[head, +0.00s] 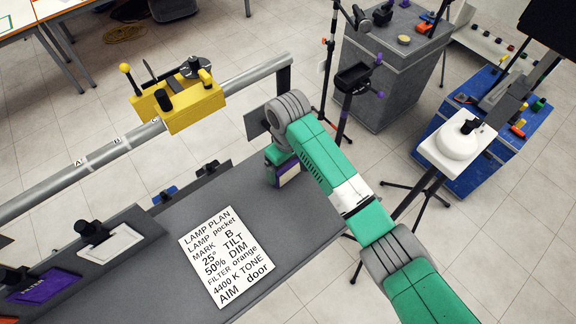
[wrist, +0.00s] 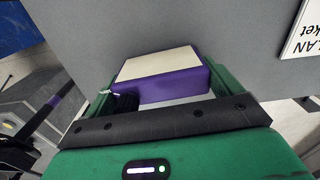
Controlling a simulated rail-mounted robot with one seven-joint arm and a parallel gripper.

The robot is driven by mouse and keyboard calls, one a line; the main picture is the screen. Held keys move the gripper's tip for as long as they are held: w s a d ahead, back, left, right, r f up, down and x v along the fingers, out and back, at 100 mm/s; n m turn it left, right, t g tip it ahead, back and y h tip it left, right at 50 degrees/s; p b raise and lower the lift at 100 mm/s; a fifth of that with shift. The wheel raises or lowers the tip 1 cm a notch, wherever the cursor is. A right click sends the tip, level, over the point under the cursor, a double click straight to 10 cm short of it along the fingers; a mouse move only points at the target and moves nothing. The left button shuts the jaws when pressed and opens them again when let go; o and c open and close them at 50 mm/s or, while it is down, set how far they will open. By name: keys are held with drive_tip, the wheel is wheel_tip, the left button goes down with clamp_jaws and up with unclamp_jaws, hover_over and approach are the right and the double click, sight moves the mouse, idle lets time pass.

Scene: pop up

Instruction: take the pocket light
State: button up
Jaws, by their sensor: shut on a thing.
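The pocket light, as I take it, is a small box with a purple side and a cream face (wrist: 160,80). It sits between the two green fingers of my gripper (wrist: 165,88) in the wrist view, and the gripper is shut on it. In the head view my gripper (head: 281,160) points down at the far right end of the grey table, with the purple and cream light (head: 289,175) partly hidden under it. I cannot tell whether the light touches the table.
A printed lamp plan (head: 227,257) lies on the grey table (head: 185,220). A rail (head: 100,157) with lettered marks carries a yellow clamp unit (head: 178,104) behind. A rack at left holds a white panel (head: 112,244) and a purple one (head: 44,287). Stands and a blue cart (head: 470,150) are right.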

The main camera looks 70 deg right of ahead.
drive_tip(key=shift+r, duration=0.45)
wheel_tip(320, 180, up, 2)
drive_tip(key=shift+r, duration=0.2)
drive_tip(key=s+a+r+p, duration=0.1)
drive_tip(key=s+a+p, duration=0.6)
drive_tip(key=s+a, duration=0.3)
drive_tip(key=shift+s+a+r+p, duration=0.25)
drive_tip(key=shift+s+r+p, duration=0.1)
drive_tip(key=shift+s, duration=0.75)
